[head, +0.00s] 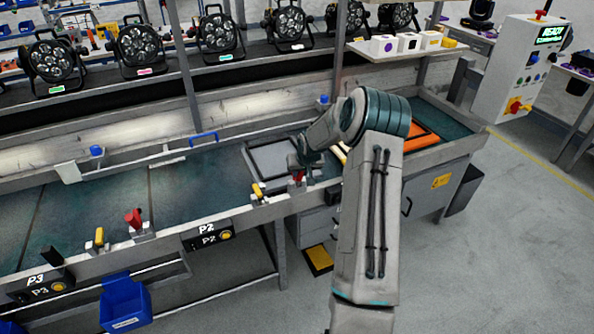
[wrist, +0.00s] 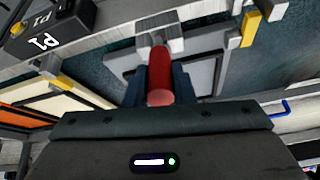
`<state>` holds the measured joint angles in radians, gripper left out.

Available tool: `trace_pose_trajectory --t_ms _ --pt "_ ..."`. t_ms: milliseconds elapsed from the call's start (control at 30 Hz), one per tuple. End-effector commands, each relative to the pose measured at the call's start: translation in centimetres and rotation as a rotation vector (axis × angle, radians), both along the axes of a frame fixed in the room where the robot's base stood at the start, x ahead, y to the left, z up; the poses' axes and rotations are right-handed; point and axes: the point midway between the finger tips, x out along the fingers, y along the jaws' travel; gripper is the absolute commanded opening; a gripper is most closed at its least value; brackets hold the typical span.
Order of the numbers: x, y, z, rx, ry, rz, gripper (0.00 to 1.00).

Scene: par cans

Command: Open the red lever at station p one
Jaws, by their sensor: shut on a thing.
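The red lever (wrist: 160,75) at station P1 stands between the fingers of my gripper (wrist: 158,92) in the wrist view, and the fingers are closed on it. The P1 label block (wrist: 55,28) shows at the upper left of that view. In the head view a small part of the red lever (head: 299,177) shows on the front rail of the bench, just under my gripper (head: 300,168). My arm and gripper hide much of that spot, including the P1 label there.
A yellow lever (head: 257,191) stands left of the red one, with a grey panel (head: 275,157) behind. Station P2 (head: 208,235) has its own red lever (head: 134,218) further left. A blue handle (head: 203,137) rises at the bench's back. Floor at right is clear.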

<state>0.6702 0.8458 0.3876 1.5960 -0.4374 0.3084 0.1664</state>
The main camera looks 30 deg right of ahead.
Motion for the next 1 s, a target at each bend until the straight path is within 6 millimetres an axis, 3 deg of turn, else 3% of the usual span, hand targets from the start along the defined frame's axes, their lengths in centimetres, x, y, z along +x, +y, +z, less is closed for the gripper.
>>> trace_pose_trajectory --t_ms 267,300,367,400,767,1000 --pt "0.1 0.0 0.1 -0.002 -0.002 0.0 0.0" --pt "0.1 0.0 0.1 -0.002 -0.002 0.0 0.25" --pt "0.1 0.0 0.1 -0.002 -0.002 0.0 0.42" --pt "0.1 0.0 0.1 -0.001 -0.002 0.002 0.44" --pt "-0.1 0.1 0.5 -0.001 -0.002 0.002 0.44" --pt "-1.6 0.2 3.4 -0.003 -0.004 0.0 0.44"
